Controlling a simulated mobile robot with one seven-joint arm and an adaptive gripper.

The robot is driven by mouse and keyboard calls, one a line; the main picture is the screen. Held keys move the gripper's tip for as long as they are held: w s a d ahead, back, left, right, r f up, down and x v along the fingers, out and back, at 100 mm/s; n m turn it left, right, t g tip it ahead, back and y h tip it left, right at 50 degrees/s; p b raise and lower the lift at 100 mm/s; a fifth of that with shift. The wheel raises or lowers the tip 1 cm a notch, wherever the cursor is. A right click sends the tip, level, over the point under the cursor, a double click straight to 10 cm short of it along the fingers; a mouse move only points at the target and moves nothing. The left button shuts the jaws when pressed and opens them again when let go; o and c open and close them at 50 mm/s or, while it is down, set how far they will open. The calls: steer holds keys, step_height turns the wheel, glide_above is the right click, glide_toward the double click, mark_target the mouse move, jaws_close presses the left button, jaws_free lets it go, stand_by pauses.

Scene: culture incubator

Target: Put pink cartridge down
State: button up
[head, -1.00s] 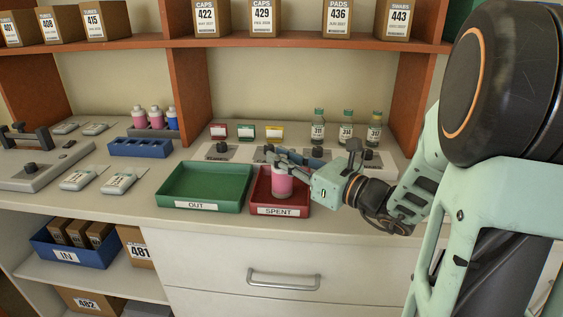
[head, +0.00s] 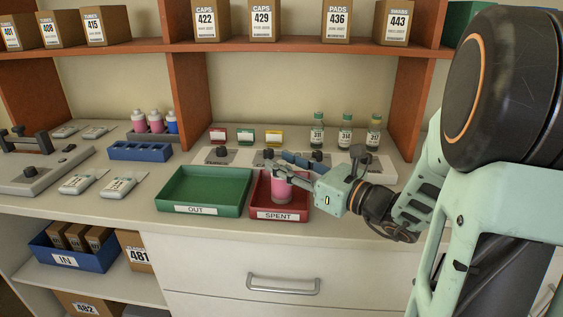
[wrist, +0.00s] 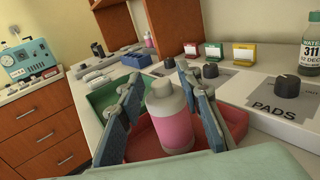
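The pink cartridge (head: 281,188) stands upright in the red SPENT tray (head: 279,215), near its middle. In the wrist view the cartridge (wrist: 174,128) has a grey cap and pink body and stands between my fingers. The red tray floor (wrist: 143,147) shows around it. My gripper (head: 283,165) reaches in from the right, over the tray. In the wrist view my gripper (wrist: 160,78) has its fingers spread on both sides of the cartridge, with a clear gap on the left. The cartridge's lowest edge is partly hidden by the tray's front wall in the head view.
The empty green OUT tray (head: 203,188) stands left of the red tray. A panel with dark knobs (head: 222,155) lies behind, with several vials (head: 346,133) and coloured cards (head: 245,137). A blue rack (head: 140,151) and bottles (head: 155,121) are farther left.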

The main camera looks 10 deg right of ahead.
steer(key=p+v, duration=0.1)
steer(key=v, duration=1)
